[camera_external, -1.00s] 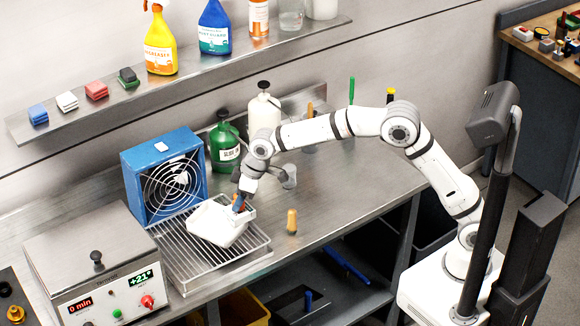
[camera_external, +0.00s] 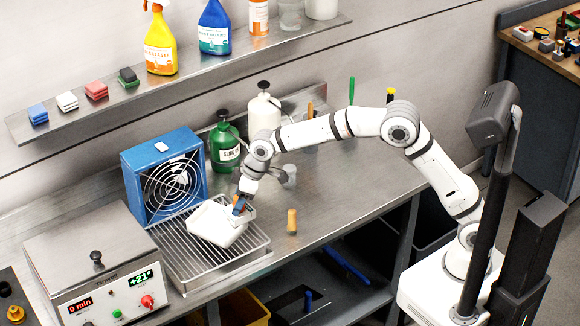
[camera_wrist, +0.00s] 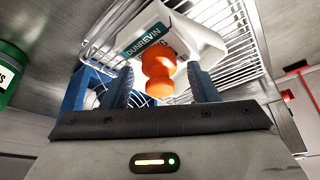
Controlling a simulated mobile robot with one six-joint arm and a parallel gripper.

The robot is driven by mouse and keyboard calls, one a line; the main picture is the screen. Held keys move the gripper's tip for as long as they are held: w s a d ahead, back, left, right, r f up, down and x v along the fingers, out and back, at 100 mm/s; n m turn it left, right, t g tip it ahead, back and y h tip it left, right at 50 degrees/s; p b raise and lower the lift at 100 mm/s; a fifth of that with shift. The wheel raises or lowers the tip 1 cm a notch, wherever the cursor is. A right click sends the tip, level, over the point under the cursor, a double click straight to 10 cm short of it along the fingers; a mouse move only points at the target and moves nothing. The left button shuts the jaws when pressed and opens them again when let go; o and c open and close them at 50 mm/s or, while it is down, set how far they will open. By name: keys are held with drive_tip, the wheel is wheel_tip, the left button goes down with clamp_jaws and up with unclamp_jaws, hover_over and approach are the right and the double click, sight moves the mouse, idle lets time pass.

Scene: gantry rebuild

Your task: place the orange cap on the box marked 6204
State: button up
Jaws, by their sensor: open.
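In the wrist view an orange cap (camera_wrist: 158,72) shows between my blue fingers, in front of a white container (camera_wrist: 190,45) with a label reading "DUNREVIN". The fingers of my gripper (camera_wrist: 165,85) stand apart, with a gap visible on the right side of the cap. I cannot tell whether the cap is fixed to the container or touches a finger. In the external view the white container (camera_external: 216,222) rests on a wire rack, and my gripper (camera_external: 241,204) is at its right end. I can read no marking 6204 on any box.
A blue fan box (camera_external: 135,190) stands behind the wire rack (camera_external: 190,275). A green bottle (camera_external: 224,150) and a white bottle (camera_external: 263,115) stand near the arm. An orange-yellow upright piece (camera_external: 291,221) stands right of the rack. The bench (camera_external: 345,185) is bare farther right.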

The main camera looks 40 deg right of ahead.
drive_tip(key=b+v, duration=0.1)
drive_tip(key=v, duration=1.1)
drive_tip(key=s+d+r+m+h, duration=0.1)
drive_tip(key=s+d+m, duration=0.1)
drive_tip(key=d, duration=1)
drive_tip(key=s+d+r+m+h, duration=0.1)
drive_tip(key=s+d+m, duration=0.15)
drive_tip(key=d, duration=0.95)
drive_tip(key=s+d+f+m, duration=0.3)
drive_tip(key=s+d+f, duration=0.1)
drive_tip(key=s+d, duration=0.5)
drive_tip(key=s+d+f+m+h, duration=0.1)
drive_tip(key=s+d+f+m, duration=0.2)
drive_tip(key=s+d, duration=0.6)
drive_tip(key=shift+s+d+f+h, duration=0.3)
drive_tip(key=shift+d+f, duration=0.5)
